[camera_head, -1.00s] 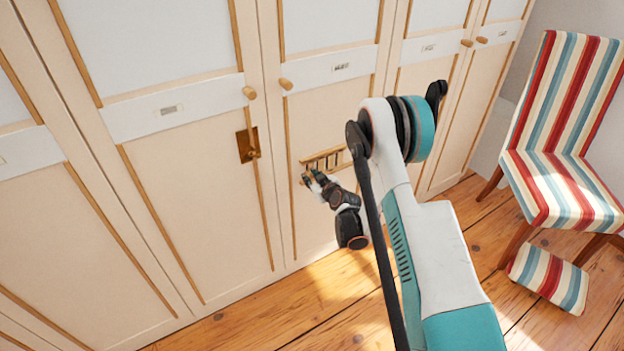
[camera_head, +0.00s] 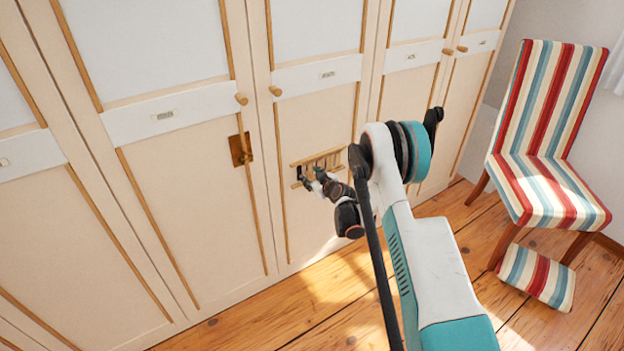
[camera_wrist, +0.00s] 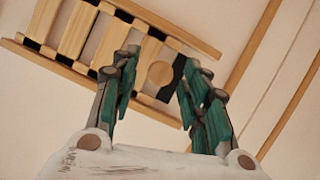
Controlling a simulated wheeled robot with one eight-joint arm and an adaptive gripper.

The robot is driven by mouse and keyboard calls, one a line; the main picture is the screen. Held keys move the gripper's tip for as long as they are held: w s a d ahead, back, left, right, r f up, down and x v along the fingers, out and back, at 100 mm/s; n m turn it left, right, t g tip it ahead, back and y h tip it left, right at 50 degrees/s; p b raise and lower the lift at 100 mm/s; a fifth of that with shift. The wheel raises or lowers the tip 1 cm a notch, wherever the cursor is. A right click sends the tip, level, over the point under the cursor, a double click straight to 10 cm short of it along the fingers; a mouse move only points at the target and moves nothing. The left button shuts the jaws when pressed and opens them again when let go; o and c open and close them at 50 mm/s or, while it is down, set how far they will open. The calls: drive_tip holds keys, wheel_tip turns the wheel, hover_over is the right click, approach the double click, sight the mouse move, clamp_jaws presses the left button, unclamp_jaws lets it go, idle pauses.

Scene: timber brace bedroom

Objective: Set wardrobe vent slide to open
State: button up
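The wardrobe vent (camera_head: 322,160) is a small slatted wooden panel between two rails, low on a wardrobe door. My gripper (camera_wrist: 162,62) is open, with one finger on each side of the knob and small gaps visible. Whether either finger touches it I cannot tell. In the head view my gripper (camera_head: 308,179) is at the vent's lower left end and covers part of it.
A brass plate (camera_head: 240,149) is on the door to the left. Round door knobs (camera_head: 275,91) stick out above the vent. A striped chair (camera_head: 546,190) and a striped cushion (camera_head: 537,277) stand at the right. Wooden floor (camera_head: 340,290) is clear before the wardrobe.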

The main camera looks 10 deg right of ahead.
drive_tip(key=v, duration=1.2)
idle(0.4)
drive_tip(key=s+a+r+m+g, duration=0.1)
drive_tip(key=s+a+r, duration=0.1)
drive_tip(key=s+r, duration=0.45)
drive_tip(key=s+a+r+g, duration=0.1)
drive_tip(key=s+a+r, duration=0.15)
drive_tip(key=r, duration=0.65)
drive_tip(key=s+a+r+m+g, duration=0.1)
drive_tip(key=s+a+r, duration=0.1)
drive_tip(key=s+r, duration=0.45)
drive_tip(key=s+r+m+g+h, duration=0.1)
drive_tip(key=s+r, duration=0.1)
drive_tip(key=s, duration=1.1)
drive_tip(key=s+r+m+g+h, duration=0.1)
drive_tip(key=s+r+m+g, duration=0.1)
drive_tip(key=s, duration=1.2)
drive_tip(key=shift+s+r+m+h, duration=0.3)
drive_tip(key=shift+s+r+h, duration=0.05)
drive_tip(key=shift+r+h, duration=0.1)
drive_tip(key=shift+d, duration=0.1)
